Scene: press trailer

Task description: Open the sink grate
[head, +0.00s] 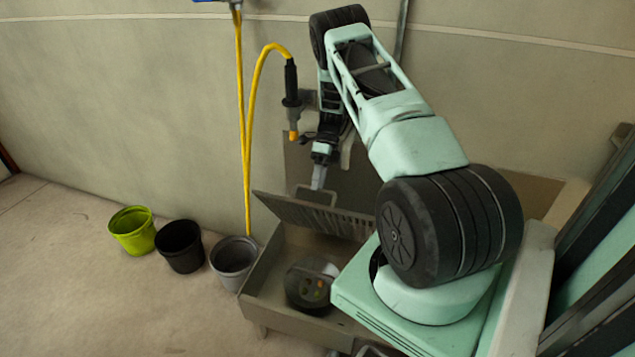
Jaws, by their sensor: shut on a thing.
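The sink (276,259) is a grey-brown basin against the wall, in the lower middle of the head view. Its slatted grate (297,212) is raised and tilted at the back of the basin, with a handle (316,195) standing on it. My gripper (319,184) is above the grate and shut on the handle. The fingertips are small in this view, and my arm hides the right part of the sink.
Green (132,231), black (180,247) and grey (233,262) buckets stand on the floor to the left. A yellow hose (246,130) and black nozzle (291,82) hang near my arm.

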